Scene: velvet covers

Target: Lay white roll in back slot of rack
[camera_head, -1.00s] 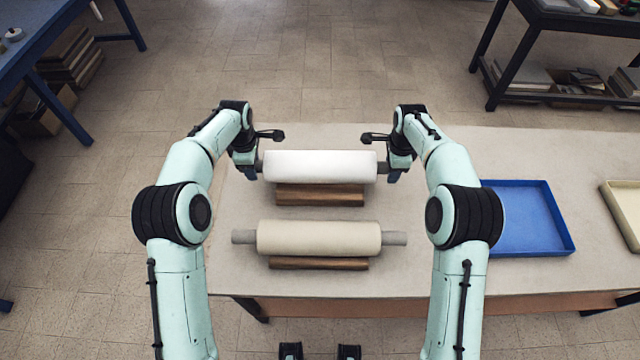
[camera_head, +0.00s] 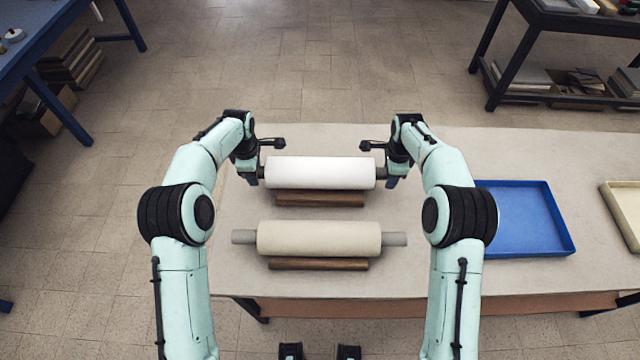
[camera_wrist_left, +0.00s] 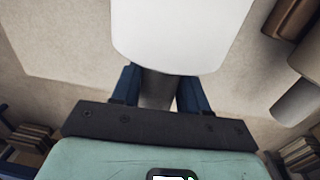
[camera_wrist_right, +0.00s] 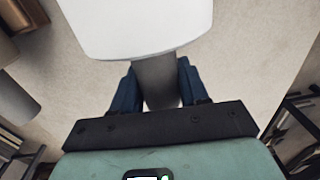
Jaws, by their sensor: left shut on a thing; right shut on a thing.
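The white roll (camera_head: 320,173) is held level between my two grippers, above or just behind a brown wooden bar (camera_head: 320,200), which seems to be part of the rack. The roll hides part of this bar; I cannot tell whether they touch. My left gripper (camera_head: 261,174) is shut on the roll's left grey end; its blue fingers flank that end in the left wrist view (camera_wrist_left: 158,90). My right gripper (camera_head: 386,174) is shut on the right grey end, which also shows in the right wrist view (camera_wrist_right: 158,85).
A cream roll (camera_head: 318,238) with grey ends lies nearer me, above a second wooden bar (camera_head: 318,264). A blue tray (camera_head: 568,245) and a cream tray (camera_head: 610,200) stand to the right on the table (camera_head: 470,280). The table behind the white roll is clear.

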